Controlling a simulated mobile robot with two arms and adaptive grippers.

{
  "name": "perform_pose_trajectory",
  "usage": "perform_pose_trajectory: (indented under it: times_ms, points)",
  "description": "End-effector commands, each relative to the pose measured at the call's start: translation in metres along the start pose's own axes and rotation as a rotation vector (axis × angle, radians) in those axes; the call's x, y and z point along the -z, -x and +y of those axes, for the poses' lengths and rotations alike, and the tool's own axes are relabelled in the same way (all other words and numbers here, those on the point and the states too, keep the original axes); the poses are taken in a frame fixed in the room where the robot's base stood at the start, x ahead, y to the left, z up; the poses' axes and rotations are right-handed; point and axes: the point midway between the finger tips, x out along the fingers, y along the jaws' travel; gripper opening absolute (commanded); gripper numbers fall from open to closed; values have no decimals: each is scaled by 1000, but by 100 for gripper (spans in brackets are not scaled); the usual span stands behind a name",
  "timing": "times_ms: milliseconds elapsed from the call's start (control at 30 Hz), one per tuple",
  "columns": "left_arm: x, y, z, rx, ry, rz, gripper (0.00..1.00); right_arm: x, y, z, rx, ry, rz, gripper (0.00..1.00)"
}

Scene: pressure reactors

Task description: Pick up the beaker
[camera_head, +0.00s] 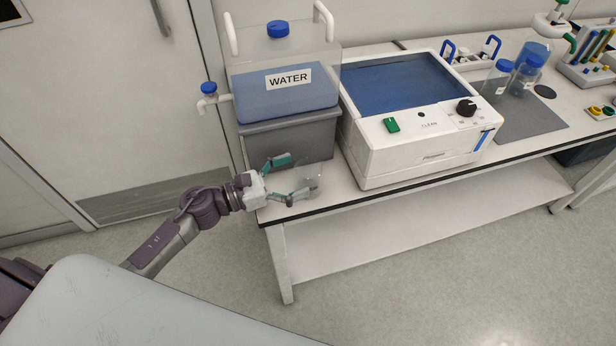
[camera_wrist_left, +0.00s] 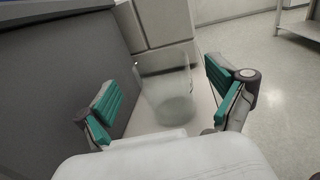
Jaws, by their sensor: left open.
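A clear glass beaker (camera_head: 313,177) stands upright on the near left corner of the bench, in front of the grey box under the water tank. It also shows in the left wrist view (camera_wrist_left: 168,92), straight ahead of my palm. My left gripper (camera_head: 299,178) is open, with its teal-padded fingers spread to either side of the beaker. In the left wrist view my left gripper (camera_wrist_left: 162,98) shows a gap between each finger pad and the glass. The beaker looks empty. My right gripper is not in view.
A water tank (camera_head: 287,95) with a label sits on a grey box (camera_head: 290,138) behind the beaker. A white bath unit (camera_head: 425,150) stands to the right. The bench's front edge (camera_head: 400,184) runs close to the beaker. Blue-capped bottles (camera_head: 524,78) stand far right.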

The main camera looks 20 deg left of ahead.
Motion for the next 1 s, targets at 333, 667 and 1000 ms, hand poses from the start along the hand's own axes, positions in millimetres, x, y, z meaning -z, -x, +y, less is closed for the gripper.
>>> perform_pose_trajectory:
  times_ms: [333, 667, 1000]
  points:
    - [-2, -34, -1, 0, -3, 3, 95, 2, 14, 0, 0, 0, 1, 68]
    - [-2, -33, -1, 0, -2, 3, 65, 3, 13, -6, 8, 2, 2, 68]
    - [-2, -33, -1, 0, -3, 2, 27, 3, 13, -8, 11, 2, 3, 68]
